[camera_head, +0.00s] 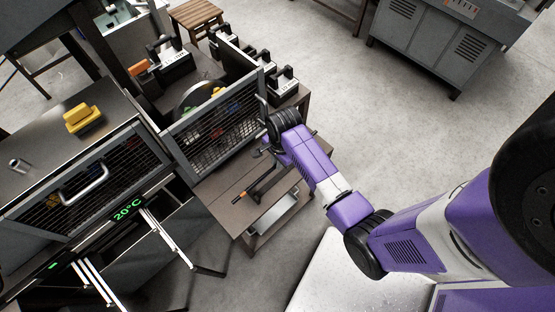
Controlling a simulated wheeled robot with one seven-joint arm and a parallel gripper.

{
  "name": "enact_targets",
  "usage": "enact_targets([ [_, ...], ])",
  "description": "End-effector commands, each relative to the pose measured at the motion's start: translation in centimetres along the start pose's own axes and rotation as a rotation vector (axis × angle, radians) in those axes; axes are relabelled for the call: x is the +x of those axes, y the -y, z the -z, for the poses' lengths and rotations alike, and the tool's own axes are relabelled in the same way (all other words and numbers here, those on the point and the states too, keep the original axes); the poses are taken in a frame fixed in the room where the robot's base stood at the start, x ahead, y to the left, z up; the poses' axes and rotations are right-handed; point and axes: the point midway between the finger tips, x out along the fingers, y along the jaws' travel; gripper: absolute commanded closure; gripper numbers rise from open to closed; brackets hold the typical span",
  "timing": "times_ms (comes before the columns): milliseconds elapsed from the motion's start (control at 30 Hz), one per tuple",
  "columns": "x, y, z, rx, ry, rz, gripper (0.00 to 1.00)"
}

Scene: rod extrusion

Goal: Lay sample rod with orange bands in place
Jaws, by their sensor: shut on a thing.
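No sample rod with orange bands can be made out for certain. A dark tool with an orange end (250,190) lies on the low table. My gripper (266,120) is at the outer edge of the right mesh door (215,128), by its bar handle (261,104). It appears shut on that handle; the fingers are small and partly hidden by my wrist. The door stands swung out from the machine.
A yellow object (82,117) and a small metal cylinder (18,165) are on the machine's top. The left mesh door (90,178) stands above a green 20°C display (128,210). Black-and-white devices (172,62) stand behind.

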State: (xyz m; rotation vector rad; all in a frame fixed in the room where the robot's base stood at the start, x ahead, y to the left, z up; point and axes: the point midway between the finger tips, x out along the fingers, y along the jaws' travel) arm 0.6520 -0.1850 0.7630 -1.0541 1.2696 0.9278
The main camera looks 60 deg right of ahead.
Motion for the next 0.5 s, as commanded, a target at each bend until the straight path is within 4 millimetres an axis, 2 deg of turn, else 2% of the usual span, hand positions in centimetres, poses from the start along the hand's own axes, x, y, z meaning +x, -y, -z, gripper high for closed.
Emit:
enact_targets([
  [100, 1.4, -0.1, 0.0, 0.000, 0.000, -0.001, 1.00],
  [500, 4.7, -0.5, 0.0, 0.000, 0.000, -0.001, 1.00],
])
